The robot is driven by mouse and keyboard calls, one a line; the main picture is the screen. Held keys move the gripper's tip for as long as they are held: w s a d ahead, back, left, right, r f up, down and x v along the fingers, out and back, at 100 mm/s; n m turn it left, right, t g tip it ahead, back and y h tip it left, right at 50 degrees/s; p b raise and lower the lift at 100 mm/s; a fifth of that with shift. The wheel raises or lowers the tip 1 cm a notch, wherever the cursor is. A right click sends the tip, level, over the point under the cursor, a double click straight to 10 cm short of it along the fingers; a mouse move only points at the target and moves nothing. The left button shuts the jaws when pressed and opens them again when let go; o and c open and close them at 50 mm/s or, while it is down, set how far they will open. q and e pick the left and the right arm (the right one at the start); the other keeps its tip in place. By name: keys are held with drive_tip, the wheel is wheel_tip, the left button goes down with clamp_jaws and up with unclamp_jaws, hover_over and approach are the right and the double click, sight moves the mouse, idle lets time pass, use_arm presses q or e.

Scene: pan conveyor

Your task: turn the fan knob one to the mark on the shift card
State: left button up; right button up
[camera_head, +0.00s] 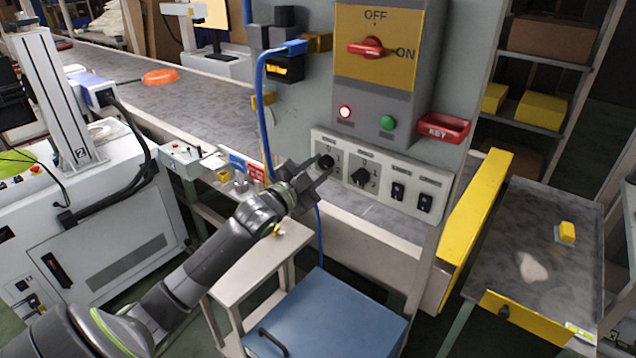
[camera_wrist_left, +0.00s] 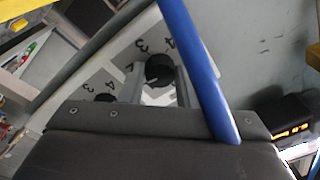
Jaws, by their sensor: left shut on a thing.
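Fan knob one (camera_head: 326,161) is the left black round knob on the white panel (camera_head: 398,177) below the switch box. My left gripper (camera_head: 319,172) reaches it from the lower left and is shut on it. In the left wrist view the black knob (camera_wrist_left: 159,69) sits between the two fingers, with numbers 3 and 4 on the plate around it. A second black knob (camera_head: 361,176) is to its right in the head view. The knob's exact pointing is too small to read. I cannot make out the shift card. My right gripper is not in view.
A blue hose (camera_head: 264,110) hangs close by my left gripper and crosses the left wrist view. Two black switches (camera_head: 411,197) sit right of the knobs. A red ON/OFF switch (camera_head: 372,47) is above. A blue cabinet (camera_head: 327,315) stands below. The conveyor (camera_head: 215,107) runs behind.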

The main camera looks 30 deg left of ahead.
use_arm(q)
drive_tip(key=m+h+b, duration=0.1)
drive_tip(key=m+b, duration=0.4)
drive_tip(key=m, duration=0.1)
drive_tip(key=shift+f+b, duration=0.15)
drive_tip(key=shift+b, duration=0.2)
drive_tip(key=m+b, duration=0.3)
drive_tip(key=m, duration=0.2)
drive_tip(key=shift+a+g, duration=0.1)
drive_tip(key=shift+g, duration=0.3)
drive_tip(key=m, duration=0.1)
drive_tip(key=m+b, duration=0.1)
drive_tip(key=shift+r+m+h, duration=0.2)
drive_tip(key=shift+m+h, duration=0.1)
drive_tip(key=shift+r+m+g+b, duration=0.1)
drive_tip(key=shift+m+g+b, duration=0.4)
drive_tip(key=shift+m, duration=1.2)
drive_tip(key=o, duration=1)
drive_tip(key=shift+c, duration=0.2)
